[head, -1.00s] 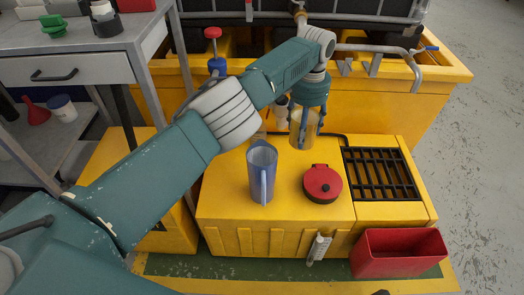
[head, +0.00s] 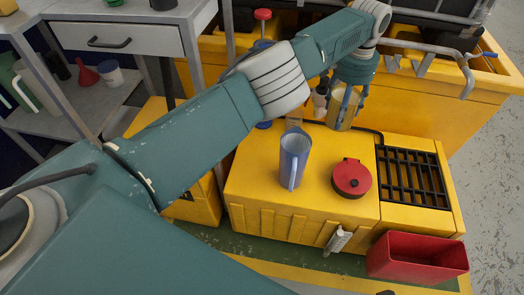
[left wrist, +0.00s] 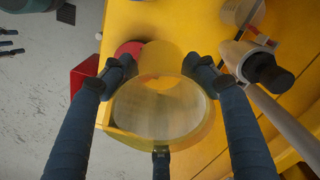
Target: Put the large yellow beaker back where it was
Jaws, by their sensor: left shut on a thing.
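The large yellow beaker (head: 341,108), translucent, is held by my left gripper (head: 350,98) near the back edge of the yellow cabinet top (head: 330,205). In the left wrist view the fingers of my left gripper (left wrist: 159,68) are closed around the beaker (left wrist: 160,112), and I look into its round mouth. It looks roughly upright and appears to be above the cabinet top; the exact gap below it is hard to tell. My right gripper does not show.
A blue jug (head: 294,160) and a red lidded pot (head: 351,178) stand on the cabinet top, left of a black grate (head: 412,178). A red bin (head: 417,255) is at the front right. A valve pipe (left wrist: 262,68) is close beside the beaker. Bare cabinet top lies around the jug and pot.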

